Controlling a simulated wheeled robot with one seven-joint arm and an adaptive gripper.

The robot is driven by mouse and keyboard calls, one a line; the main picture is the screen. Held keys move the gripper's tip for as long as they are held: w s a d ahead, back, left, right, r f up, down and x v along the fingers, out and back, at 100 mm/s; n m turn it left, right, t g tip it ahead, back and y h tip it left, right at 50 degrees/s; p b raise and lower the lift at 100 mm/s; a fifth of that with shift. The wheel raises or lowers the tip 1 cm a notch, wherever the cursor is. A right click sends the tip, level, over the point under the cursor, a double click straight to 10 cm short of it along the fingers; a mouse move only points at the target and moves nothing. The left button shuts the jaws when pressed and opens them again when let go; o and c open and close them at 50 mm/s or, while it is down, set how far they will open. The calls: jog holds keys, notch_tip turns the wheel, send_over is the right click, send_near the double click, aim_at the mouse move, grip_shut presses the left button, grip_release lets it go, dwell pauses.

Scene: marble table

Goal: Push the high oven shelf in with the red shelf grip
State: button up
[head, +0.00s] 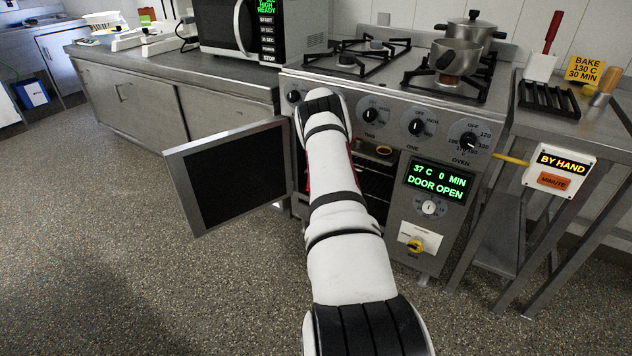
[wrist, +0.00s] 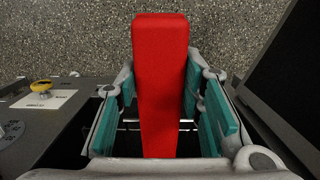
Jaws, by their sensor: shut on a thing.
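The red shelf grip (wrist: 160,55) is a long red block in the wrist view. My gripper (wrist: 160,92) is shut on it, with teal pads along both sides. In the head view my white arm hides the gripper and most of the grip; only slivers of red show beside the arm. The oven (head: 433,215) has its dark cavity partly visible to the right of my arm, with shelf bars (head: 376,186) inside. Thin metal bars also cross below the grip in the wrist view. How far in the high shelf sits I cannot tell.
The oven door (head: 230,172) stands wide open at the left. The oven display (head: 437,181) reads 37 C, 0 MIN, DOOR OPEN. A small round brown thing (head: 384,150) shows at the cavity's top. Pots (head: 456,56) stand on the stove. The floor in front is clear.

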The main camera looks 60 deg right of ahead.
jog(key=shift+d, duration=0.4)
jog(key=shift+a, duration=0.15)
jog(key=shift+r, duration=1.8)
jog(key=shift+a, duration=0.75)
jog(key=a, duration=0.8)
jog(key=shift+s+a, duration=0.2)
jog(key=shift+a, duration=0.05)
